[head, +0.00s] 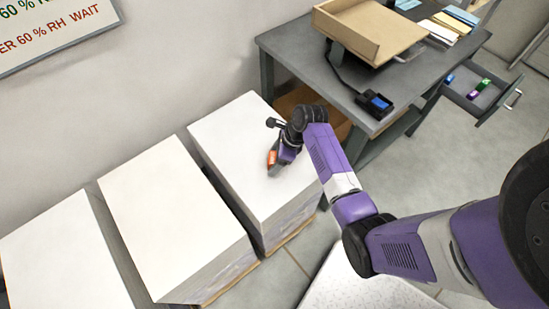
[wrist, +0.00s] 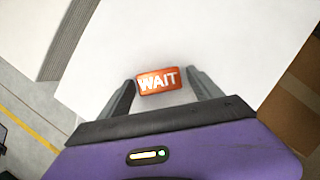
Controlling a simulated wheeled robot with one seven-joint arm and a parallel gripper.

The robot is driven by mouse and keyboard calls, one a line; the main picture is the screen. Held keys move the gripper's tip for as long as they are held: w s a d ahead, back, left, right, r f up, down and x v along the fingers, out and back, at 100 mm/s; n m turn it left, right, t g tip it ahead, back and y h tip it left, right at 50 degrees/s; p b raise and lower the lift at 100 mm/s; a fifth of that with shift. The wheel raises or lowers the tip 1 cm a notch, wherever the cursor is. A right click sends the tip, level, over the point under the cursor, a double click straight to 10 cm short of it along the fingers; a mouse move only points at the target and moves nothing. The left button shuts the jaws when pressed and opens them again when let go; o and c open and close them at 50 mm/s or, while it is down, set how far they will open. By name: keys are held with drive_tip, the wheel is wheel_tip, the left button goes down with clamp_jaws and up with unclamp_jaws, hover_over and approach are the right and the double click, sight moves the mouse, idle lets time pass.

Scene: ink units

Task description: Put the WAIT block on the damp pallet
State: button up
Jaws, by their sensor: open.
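The WAIT block is a small orange block with white lettering. In the wrist view the WAIT block (wrist: 159,81) lies between the tips of my open gripper (wrist: 160,88), on or just above a white paper stack (wrist: 220,40). I cannot tell whether the fingers touch it. In the head view the block (head: 272,158) shows orange beside my gripper (head: 277,161), over the rightmost stack (head: 225,125). Three white-topped pallet stacks stand in a row, with a middle one (head: 165,215) and a left one (head: 65,260). Which pallet is damp cannot be told from these views.
A grey desk (head: 300,45) at the upper right holds a cardboard tray (head: 365,30) and a black meter with a blue screen (head: 375,102). An open drawer (head: 475,95) holds small coloured blocks. A wall sign (head: 55,30) mentions 60 % RH and WAIT. Narrow gaps separate the stacks.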

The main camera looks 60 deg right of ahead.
drive_tip(key=p+v, duration=0.2)
drive_tip(key=v, duration=1)
drive_tip(key=s+a+f+n, duration=0.1)
drive_tip(key=a+n, duration=0.1)
drive_tip(key=a, duration=0.1)
drive_tip(key=s+a+f+n+t+h, duration=0.1)
drive_tip(key=s+a+f+n, duration=0.1)
drive_tip(key=a, duration=0.1)
drive_tip(key=s+a+f+n+t+h, duration=0.1)
drive_tip(key=a+f+n, duration=0.1)
drive_tip(key=a+n, duration=0.1)
drive_tip(key=shift+s+f, duration=0.1)
drive_tip(key=shift+s, duration=0.05)
drive_tip(key=s+a+r+n+t+h, duration=0.2)
drive_tip(key=s+a+r+n+t, duration=0.3)
drive_tip(key=s+a+r+n, duration=0.7)
drive_tip(key=s+a+r+n+t+y, duration=0.1)
drive_tip(key=s+r+n+t, duration=0.3)
drive_tip(key=r+n, duration=0.7)
drive_tip(key=shift+s+a+r+y, duration=0.25)
drive_tip(key=shift+a+r+y, duration=0.15)
drive_tip(key=shift+a+r, duration=0.15)
drive_tip(key=shift+c, duration=0.2)
